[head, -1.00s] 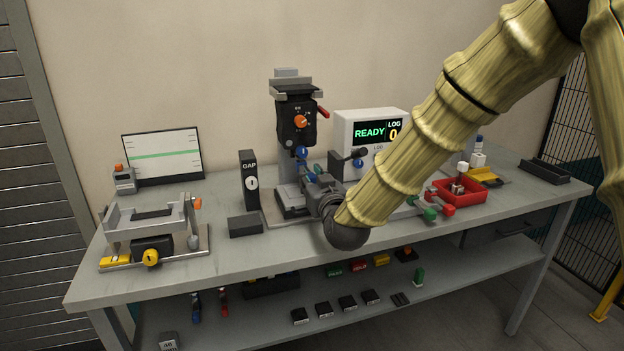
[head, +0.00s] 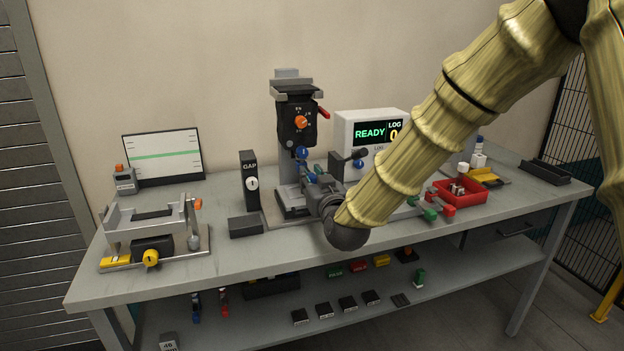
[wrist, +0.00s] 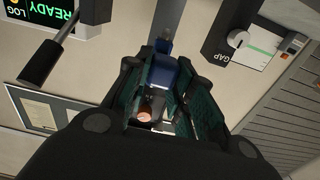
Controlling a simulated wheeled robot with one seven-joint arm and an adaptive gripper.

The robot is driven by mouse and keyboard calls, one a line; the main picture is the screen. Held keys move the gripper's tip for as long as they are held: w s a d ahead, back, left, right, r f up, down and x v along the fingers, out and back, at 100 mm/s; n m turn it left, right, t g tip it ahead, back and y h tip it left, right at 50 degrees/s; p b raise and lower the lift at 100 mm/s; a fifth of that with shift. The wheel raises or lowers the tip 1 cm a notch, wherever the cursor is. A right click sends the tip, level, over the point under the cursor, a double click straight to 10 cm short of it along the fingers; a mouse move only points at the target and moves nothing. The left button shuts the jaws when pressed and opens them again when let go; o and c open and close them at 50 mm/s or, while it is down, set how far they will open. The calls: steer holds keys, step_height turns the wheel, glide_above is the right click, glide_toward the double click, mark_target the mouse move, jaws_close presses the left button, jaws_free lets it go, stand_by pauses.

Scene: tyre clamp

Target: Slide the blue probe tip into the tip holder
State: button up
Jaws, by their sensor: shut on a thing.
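My gripper (head: 316,175) is in front of the black-headed test stand (head: 297,118), its fingers pointing at the space under the head. In the wrist view its green-padded fingers (wrist: 168,78) are close together around a dark blue piece (wrist: 163,72), which looks like the blue probe tip. In the head view a small blue part (head: 311,177) shows at the fingertips. Another blue rounded part (head: 302,152) is just above, under the stand's head. I cannot tell which part is the tip holder, or whether the tip touches it. My wrist hides part of the stand's base.
A black GAP block (head: 249,180) stands left of the stand. A white READY display box (head: 345,122) with a black lever (head: 352,155) is close on the right. A red bin (head: 460,194) sits further right.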

steer(key=shift+x, duration=2.15)
stand_by(1.8)
steer(key=o, duration=1.1)
